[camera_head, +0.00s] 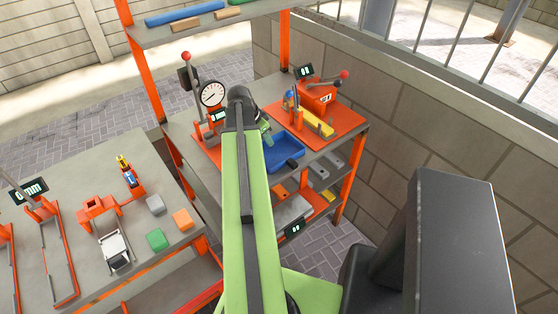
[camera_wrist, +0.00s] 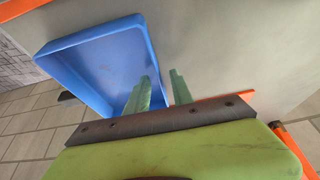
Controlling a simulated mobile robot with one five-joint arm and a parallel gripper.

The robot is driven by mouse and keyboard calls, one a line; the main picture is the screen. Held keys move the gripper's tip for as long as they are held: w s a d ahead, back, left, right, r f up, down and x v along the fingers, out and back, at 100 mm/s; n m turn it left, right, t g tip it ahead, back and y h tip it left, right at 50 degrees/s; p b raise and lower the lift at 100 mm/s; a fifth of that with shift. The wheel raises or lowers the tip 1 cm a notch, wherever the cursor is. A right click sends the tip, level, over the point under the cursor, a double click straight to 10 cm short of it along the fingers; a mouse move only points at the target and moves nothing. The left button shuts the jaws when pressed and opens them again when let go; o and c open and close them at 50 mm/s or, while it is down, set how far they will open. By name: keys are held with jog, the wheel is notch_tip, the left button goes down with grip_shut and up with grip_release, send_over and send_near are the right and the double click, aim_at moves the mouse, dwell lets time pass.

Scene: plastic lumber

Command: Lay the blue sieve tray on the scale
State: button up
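The blue sieve tray (camera_head: 285,147) lies on the grey middle shelf in the head view, just right of my arm's end. In the wrist view the tray (camera_wrist: 98,60) shows as a shallow blue box with raised walls. My gripper (camera_wrist: 161,82) has its two green fingers apart, one over the tray side and one outside its right wall. I cannot tell whether either finger touches the wall. In the head view my gripper (camera_head: 266,131) is partly hidden by my arm. A grey device with a small display (camera_head: 293,230), likely the scale, sits on the lower shelf, partly hidden by my arm.
An orange board with a red-handled press (camera_head: 320,92) stands right of the tray. A dial gauge (camera_head: 212,94) stands left of my gripper. An orange shelf post (camera_head: 350,182) rises at the right front. A grey table (camera_head: 90,190) with fixtures and blocks stands left.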

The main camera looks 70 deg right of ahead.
jog(key=shift+r, duration=0.15)
jog(key=shift+c, duration=0.5)
grip_shut()
dwell(0.7)
